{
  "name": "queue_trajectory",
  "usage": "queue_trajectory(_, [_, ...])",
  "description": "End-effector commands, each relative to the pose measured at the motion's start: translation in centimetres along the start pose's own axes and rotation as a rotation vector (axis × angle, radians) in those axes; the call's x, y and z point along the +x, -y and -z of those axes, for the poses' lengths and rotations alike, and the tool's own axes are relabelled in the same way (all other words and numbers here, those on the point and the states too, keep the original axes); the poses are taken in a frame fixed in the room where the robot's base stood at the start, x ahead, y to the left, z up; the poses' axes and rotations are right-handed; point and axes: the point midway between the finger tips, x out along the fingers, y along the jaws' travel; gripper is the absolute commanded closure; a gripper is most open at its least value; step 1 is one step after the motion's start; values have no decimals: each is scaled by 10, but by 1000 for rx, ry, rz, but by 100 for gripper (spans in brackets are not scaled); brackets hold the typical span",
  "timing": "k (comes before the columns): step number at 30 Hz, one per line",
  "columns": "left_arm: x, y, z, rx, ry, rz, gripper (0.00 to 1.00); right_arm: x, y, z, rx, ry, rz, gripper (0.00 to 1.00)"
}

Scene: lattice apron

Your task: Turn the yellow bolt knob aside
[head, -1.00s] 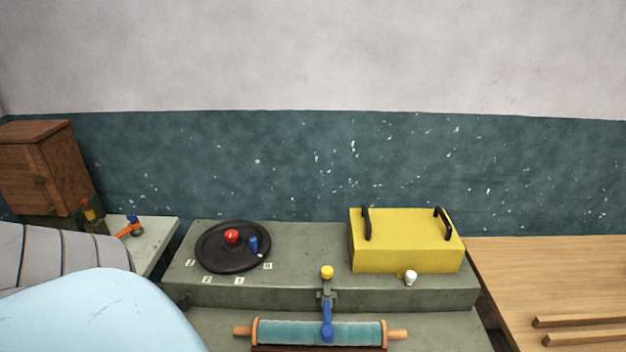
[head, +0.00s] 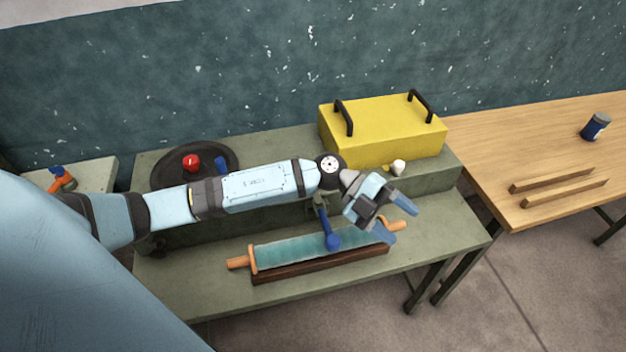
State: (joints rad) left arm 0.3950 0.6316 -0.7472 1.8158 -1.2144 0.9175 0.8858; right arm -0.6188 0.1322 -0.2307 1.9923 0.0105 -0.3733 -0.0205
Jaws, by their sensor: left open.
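The yellow bolt knob does not show; my left forearm and wrist cover the place above the blue lever (head: 332,241). The lever hangs down from a grey bracket (head: 320,201) at the front of the raised green step. My left gripper (head: 399,222) is open and empty, to the right of the lever, with its fingers pointing right and down. My right gripper is not in view.
A black turntable (head: 165,171) with a red knob (head: 191,162) and blue knob (head: 221,164) is at left. A wooden table (head: 520,140) adjoins on the right.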

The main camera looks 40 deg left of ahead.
Motion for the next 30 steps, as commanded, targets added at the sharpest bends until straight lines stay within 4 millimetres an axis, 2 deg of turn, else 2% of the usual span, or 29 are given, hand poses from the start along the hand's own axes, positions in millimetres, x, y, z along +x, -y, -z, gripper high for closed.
queue_trajectory(1, [-18, -5, -18, 36, 45, -154, 34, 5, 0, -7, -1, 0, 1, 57])
queue_trajectory(3, [-48, -12, -39, 49, 130, -366, 34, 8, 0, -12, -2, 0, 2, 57])
queue_trajectory(5, [-80, -16, -57, 42, 226, -533, 34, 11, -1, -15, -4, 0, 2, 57])
queue_trajectory(7, [-123, -14, -76, 16, 357, -698, 34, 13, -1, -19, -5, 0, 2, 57])
queue_trajectory(9, [-164, -9, -90, -19, 490, -829, 34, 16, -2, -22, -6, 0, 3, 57])
queue_trajectory(12, [-214, 0, -100, -74, 653, -955, 34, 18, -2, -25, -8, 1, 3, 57])
queue_trajectory(15, [-246, 8, -103, -116, 764, -1025, 34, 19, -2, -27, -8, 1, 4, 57])
queue_trajectory(18, [-261, 10, -105, -140, 819, -1056, 34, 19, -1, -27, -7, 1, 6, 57])
queue_trajectory(22, [-262, 2, -111, -147, 829, -1063, 34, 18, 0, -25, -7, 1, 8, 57])
queue_trajectory(30, [-248, -42, -138, -145, 825, -1061, 34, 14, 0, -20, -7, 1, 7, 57])
